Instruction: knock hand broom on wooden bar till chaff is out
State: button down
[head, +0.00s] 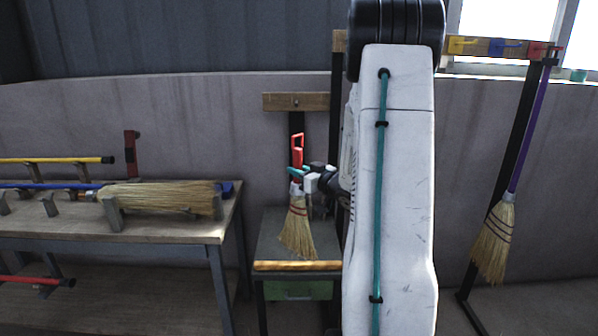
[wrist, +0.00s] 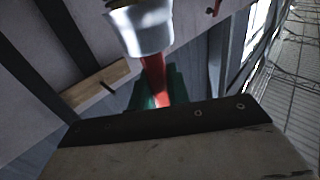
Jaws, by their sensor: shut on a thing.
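The hand broom (head: 297,228) has straw bristles, a metal collar and a red handle. It hangs nearly upright, bristles down, at the small table. My gripper (head: 298,173), with teal fingers, is shut on the red handle just above the collar. The wrist view shows the collar (wrist: 143,30) and part of the handle between my gripper's fingers (wrist: 158,88). The wooden bar (head: 297,266) runs along the small table's front edge. The bristle tips are close above the bar; I cannot tell if they touch it. No chaff can be made out.
A workbench (head: 190,234) on the left holds a large straw broom head (head: 160,196) and coloured poles on brackets. A purple-handled broom (head: 497,235) hangs at the right from a hook rail (head: 490,47). My arm hides the middle right. A green box (head: 298,290) sits under the small table.

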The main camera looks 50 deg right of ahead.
notch_tip(320, 180, down, 6)
jog(key=shift+r, duration=0.4)
jog(key=shift+r, duration=2.65)
